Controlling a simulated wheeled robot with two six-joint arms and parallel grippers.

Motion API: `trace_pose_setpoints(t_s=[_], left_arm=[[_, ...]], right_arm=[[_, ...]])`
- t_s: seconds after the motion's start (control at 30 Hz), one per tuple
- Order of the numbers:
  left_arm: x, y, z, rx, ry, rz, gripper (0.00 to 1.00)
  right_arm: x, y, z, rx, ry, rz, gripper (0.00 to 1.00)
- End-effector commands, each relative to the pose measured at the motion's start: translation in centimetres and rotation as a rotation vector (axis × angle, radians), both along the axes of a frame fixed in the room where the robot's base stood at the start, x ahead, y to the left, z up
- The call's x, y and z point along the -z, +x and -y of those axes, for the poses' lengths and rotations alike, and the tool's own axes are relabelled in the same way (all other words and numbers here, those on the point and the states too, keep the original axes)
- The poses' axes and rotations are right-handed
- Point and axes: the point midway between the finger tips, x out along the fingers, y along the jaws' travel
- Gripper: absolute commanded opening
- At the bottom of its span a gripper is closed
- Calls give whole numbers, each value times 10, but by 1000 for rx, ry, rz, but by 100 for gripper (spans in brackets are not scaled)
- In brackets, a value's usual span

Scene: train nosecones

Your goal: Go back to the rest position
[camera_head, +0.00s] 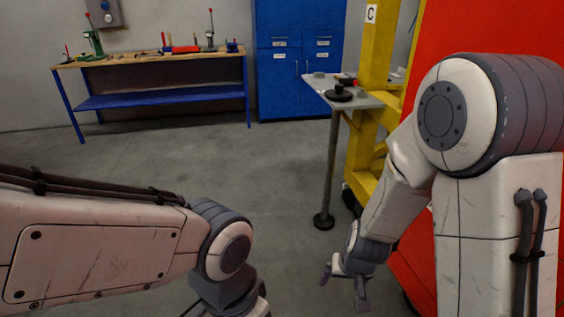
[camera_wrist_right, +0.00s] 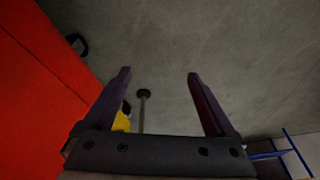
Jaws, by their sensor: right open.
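My right gripper (camera_head: 343,284) hangs low at the end of my bent right arm, above the grey floor. In the right wrist view its two fingers (camera_wrist_right: 160,75) are spread apart with nothing between them but floor and a table leg farther off. My left arm reaches in from the left at the bottom of the head view, and its gripper is out of the picture below the lower edge.
An orange-red panel (camera_wrist_right: 35,85) stands close beside my right arm. A yellow frame (camera_head: 374,60) and a small grey table (camera_head: 318,84) with dark parts stand ahead. A workbench (camera_head: 150,61) and blue cabinet (camera_head: 300,20) are at the back. The middle floor is clear.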

Motion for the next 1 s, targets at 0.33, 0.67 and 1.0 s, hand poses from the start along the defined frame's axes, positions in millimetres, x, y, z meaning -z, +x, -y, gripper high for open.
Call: trace_pose_setpoints(t_s=[0.33, 0.67, 1.0], left_arm=[[0, 0, 0, 0, 0, 0, 50], [-22, 0, 0, 0, 0, 0, 50], [-69, 0, 0, 0, 0, 0, 50]], right_arm=[[-61, -28, 24, -77, -12, -27, 90], [-111, -57, 15, -185, -51, -67, 90], [-182, -104, -51, -439, -40, -131, 90]])
